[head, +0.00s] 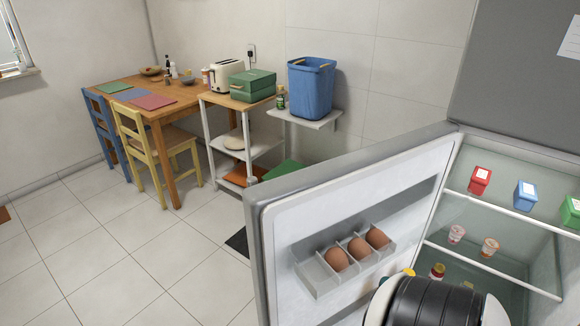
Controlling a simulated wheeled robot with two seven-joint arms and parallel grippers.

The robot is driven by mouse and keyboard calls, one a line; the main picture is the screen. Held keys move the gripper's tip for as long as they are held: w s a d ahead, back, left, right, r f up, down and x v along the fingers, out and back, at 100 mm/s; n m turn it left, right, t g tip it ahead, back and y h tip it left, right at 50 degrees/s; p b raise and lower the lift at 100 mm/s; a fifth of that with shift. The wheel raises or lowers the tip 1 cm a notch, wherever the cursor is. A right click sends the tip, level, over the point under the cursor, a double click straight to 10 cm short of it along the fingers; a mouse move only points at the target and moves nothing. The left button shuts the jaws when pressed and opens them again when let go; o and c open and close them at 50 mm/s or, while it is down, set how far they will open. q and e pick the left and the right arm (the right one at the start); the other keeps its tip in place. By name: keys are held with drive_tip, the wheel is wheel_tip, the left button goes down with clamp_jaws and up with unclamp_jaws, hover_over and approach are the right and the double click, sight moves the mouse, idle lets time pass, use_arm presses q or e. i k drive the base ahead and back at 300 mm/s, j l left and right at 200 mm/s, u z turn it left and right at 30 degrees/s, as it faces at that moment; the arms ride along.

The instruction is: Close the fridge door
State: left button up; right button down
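The fridge door (340,212) stands wide open in the head view, swung out to the left of the fridge. Its inner side faces me, with its free edge at the left and its hinge side near the fridge body (500,150). A rack (317,277) on the door holds several brown eggs. A rounded black part of one of my arms shows at the bottom, in front of the fridge opening and the door's lower right part. I cannot tell whether it touches the door. Neither of my grippers shows.
Red (480,180), blue (525,195) and green (571,210) boxes sit on the upper fridge shelf, small cups (457,234) below. A white shelf stand (207,140), blue bin (311,88) and wooden table (150,108) with chairs stand behind the door. Tiled floor (110,240) is clear at left.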

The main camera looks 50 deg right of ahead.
sight(394, 186)
drive_tip(key=i+j, duration=0.1)
drive_tip(key=i, duration=0.35)
drive_tip(key=i+j+z, duration=0.1)
drive_tip(key=i, duration=0.35)
drive_tip(key=i+z, duration=0.2)
drive_tip(key=z, duration=0.2)
drive_tip(key=i+z, duration=0.2)
drive_tip(key=z, duration=0.15)
drive_tip(key=i+j+z, duration=0.15)
drive_tip(key=z, duration=0.25)
drive_tip(key=i+j+z, duration=0.15)
drive_tip(key=z, duration=0.25)
drive_tip(key=i+z, duration=0.15)
drive_tip(key=z, duration=0.3)
drive_tip(key=i+j+z, duration=0.1)
drive_tip(key=z, duration=0.3)
drive_tip(key=i+j+z, duration=0.1)
drive_tip(key=z, duration=0.35)
drive_tip(key=i+j+z, duration=0.1)
drive_tip(key=j+z, duration=0.15)
drive_tip(key=z, duration=0.2)
drive_tip(key=j+z, duration=0.15)
drive_tip(key=z, duration=0.25)
drive_tip(key=i+j+z, duration=0.1)
drive_tip(key=j+z, duration=0.15)
drive_tip(key=z, duration=0.2)
